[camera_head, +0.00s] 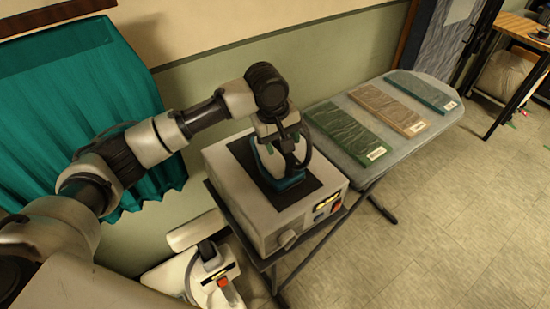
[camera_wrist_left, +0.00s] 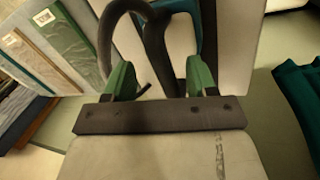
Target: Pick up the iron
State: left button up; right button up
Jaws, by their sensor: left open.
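The iron (camera_head: 291,183), with a teal lower edge and a dark handle, rests on the black pad (camera_head: 300,197) on top of a pale box-shaped unit (camera_head: 262,218). My left gripper (camera_head: 287,148) is over the iron and partly hides it. In the left wrist view its two green fingers (camera_wrist_left: 160,78) are apart. The iron's dark curved handle (camera_wrist_left: 152,36) shows between and beyond them. I cannot tell whether a finger touches it. My right gripper is in neither view.
An ironing board (camera_head: 407,140) with several folded cloths stands right of the unit. A teal curtain (camera_head: 85,110) hangs at left. A white machine (camera_head: 205,275) stands below at left. The tiled floor (camera_head: 460,230) at right is clear.

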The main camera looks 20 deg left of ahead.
aim_at(276, 144)
pick_arm(q)
jog(key=w+a+r+n, duration=0.1)
jog(key=r, duration=0.1)
jog(key=w+a+r+n, duration=0.1)
jog(key=a, duration=0.1)
jog(key=shift+w+r, duration=0.35)
jog(key=shift+r, duration=0.05)
jog(key=shift+n, duration=0.3)
jog(key=p+x, duration=0.1)
jog(key=x, duration=0.4)
jog(key=shift+w+a, duration=0.1)
jog(key=shift+a, duration=0.05)
jog(key=x, duration=0.1)
jog(key=p+x, duration=0.1)
jog(key=x, duration=0.3)
jog(key=shift+a+p, duration=0.3)
jog(key=shift+a, duration=0.05)
jog(key=shift+f, duration=0.3)
grip_shut()
jog(key=shift+r, duration=0.15)
